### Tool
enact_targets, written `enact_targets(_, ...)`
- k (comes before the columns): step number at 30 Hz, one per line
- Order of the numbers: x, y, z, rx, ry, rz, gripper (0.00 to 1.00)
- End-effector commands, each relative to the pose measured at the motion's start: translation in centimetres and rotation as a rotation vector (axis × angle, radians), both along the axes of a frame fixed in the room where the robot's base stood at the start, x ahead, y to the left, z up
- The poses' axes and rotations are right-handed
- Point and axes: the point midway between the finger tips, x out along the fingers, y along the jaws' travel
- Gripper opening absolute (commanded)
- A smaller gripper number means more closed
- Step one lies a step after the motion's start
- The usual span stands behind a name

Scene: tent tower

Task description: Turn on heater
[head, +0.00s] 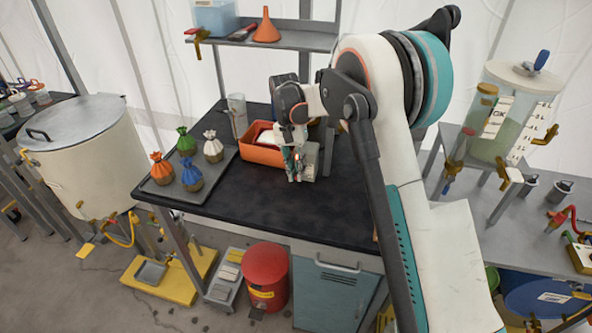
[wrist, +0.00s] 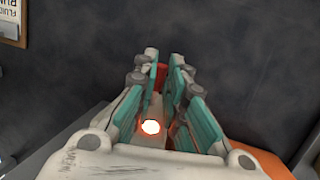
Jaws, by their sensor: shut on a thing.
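A small grey box (head: 310,160), which looks like the heater, stands beside and partly behind the fingers. In the wrist view my gripper (wrist: 167,88) has its teal-padded fingers on either side of a red part (wrist: 163,72) and is shut on it. A bright round light (wrist: 150,127) glows on a pale surface between the fingers. The fingers hide much of the red part, so its exact shape and position cannot be told.
Orange, green, white and blue tied sacks (head: 191,173) stand on a grey tray at the table's left end. A metal cup (head: 237,104) and shelf (head: 290,40) are behind. The table's front is clear. A large pot (head: 90,160) stands left.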

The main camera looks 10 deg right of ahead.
Motion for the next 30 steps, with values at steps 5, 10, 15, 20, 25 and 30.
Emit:
enact_targets(5, 0.1, 0.0, 0.0, 0.0, -0.002, 0.0, 0.0)
enact_targets(10, 0.0, 0.0, 0.0, 0.0, -0.002, 0.0, 0.32)
enact_targets(15, 0.0, 0.0, 0.0, -0.001, -0.002, -0.001, 0.32)
enact_targets(20, 0.1, 0.0, 0.1, -0.001, -0.002, -0.001, 0.32)
enact_targets(25, 0.5, 0.2, 1.6, -0.001, -0.002, -0.001, 0.32)
enact_targets(30, 1.5, 0.5, 4.8, -0.001, -0.002, -0.001, 0.32)
